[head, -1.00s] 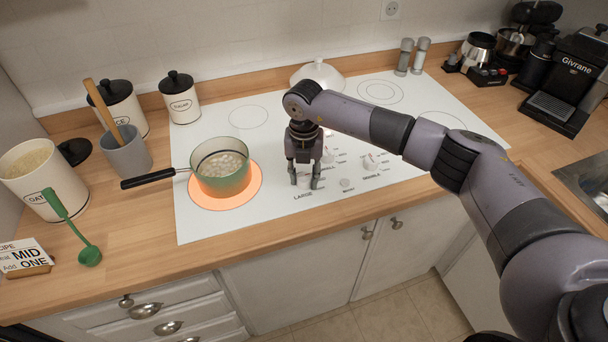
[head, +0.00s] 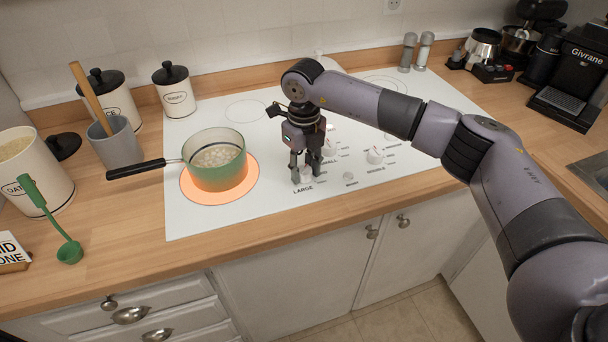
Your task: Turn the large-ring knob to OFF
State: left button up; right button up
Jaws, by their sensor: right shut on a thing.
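The large-ring knob (head: 307,178) is on the white cooktop (head: 230,218), just above the printed word LARGE, and is mostly hidden by my gripper. My right gripper (head: 306,178) points down over it with its fingers closed on the knob. The large ring (head: 200,197) glows orange at the cooktop's front left. A green pot (head: 220,176) with pale contents stands on that ring, its black handle pointing left. My left gripper is not in view.
Other knobs (head: 375,156) sit to the right of my gripper. A small round button (head: 348,176) is near LARGE. Canisters (head: 176,92), a utensil crock (head: 117,147) and a green ladle (head: 69,250) are on the left. A coffee machine (head: 575,80) stands at the back right.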

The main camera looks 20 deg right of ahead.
aim_at(304, 168)
jog(key=n+b, duration=0.2)
jog(key=n, duration=0.2)
jog(key=shift+f+n+b, duration=0.1)
jog(key=shift+n+b, duration=0.2)
jog(key=shift+b, duration=0.1)
jog(key=n+b, duration=0.2)
jog(key=n, duration=0.2)
jog(key=shift+n, duration=0.4)
jog(key=o, duration=1.1)
jog(key=shift+o, duration=0.2)
jog(key=shift+r, duration=0.35)
notch_tip(304, 168, up, 12)
jog(key=shift+f, duration=0.25)
